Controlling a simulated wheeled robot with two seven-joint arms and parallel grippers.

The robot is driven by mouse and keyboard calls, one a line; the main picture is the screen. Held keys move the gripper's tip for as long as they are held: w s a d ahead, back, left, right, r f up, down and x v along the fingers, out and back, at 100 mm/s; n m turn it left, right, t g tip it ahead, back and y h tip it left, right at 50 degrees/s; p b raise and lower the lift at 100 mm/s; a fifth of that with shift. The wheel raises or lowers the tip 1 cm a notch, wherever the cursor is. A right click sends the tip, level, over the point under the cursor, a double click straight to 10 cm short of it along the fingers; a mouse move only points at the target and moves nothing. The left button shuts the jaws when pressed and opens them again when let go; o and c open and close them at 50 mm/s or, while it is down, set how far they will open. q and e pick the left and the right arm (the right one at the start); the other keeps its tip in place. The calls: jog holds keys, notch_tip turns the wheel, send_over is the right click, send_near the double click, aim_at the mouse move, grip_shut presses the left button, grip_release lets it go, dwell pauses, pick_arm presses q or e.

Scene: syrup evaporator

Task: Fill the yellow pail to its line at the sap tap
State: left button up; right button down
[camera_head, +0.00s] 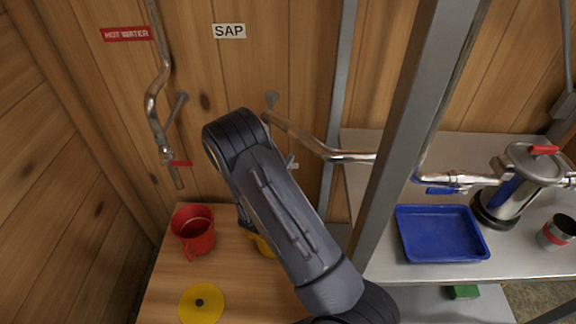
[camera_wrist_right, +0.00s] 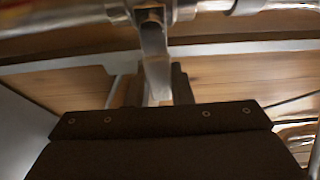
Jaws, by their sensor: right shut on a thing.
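The yellow pail (camera_head: 264,246) stands on the wooden counter, mostly hidden behind my right arm; its fill level and line do not show. The SAP sign (camera_head: 229,31) is on the wall above a metal pipe (camera_head: 310,143) that runs behind my arm; the tap's spout is hidden. In the right wrist view, my right gripper (camera_wrist_right: 155,88) is shut on a metal tap lever (camera_wrist_right: 156,72) hanging below a pipe. Whether sap flows cannot be seen. My left gripper is not in view.
A red pail (camera_head: 193,236) and a yellow disc (camera_head: 201,303) with a dark centre are on the counter (camera_head: 160,290). The hot water pipe (camera_head: 155,115) is at left. A grey post (camera_head: 400,135) stands before the shelf with a blue tray (camera_head: 440,233) and a metal canister (camera_head: 512,198).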

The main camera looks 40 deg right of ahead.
jog(key=shift+r, duration=0.15)
jog(key=n+p, duration=0.1)
jog(key=r+n+p, duration=0.1)
jog(key=shift+a+r+n+t+h, duration=0.1)
jog(key=shift+r+n+t+h, duration=0.15)
jog(key=shift+n+t+h, duration=0.15)
jog(key=n, duration=0.1)
jog(key=r+n+p, duration=0.1)
jog(key=n+t, duration=0.1)
jog(key=shift+w+a+r+h, duration=0.2)
jog(key=shift+w+a+h, duration=0.05)
jog(key=shift+h, duration=0.05)
jog(key=n, duration=0.2)
jog(key=r+t+p, duration=0.1)
jog(key=shift+w+a+n, duration=0.25)
jog(key=shift+n, duration=0.15)
jog(key=shift+w+a+r+n+t+p, duration=0.15)
jog(key=shift+a+r+n+t+p, duration=0.2)
jog(key=shift+n, duration=0.5)
jog(key=shift+w+a+r+n+t+p, duration=0.15)
jog(key=shift+n+t, duration=0.3)
jog(key=shift+n, duration=0.4)
jog(key=shift+d, duration=0.1)
jog(key=c, duration=1.3)
grip_release()
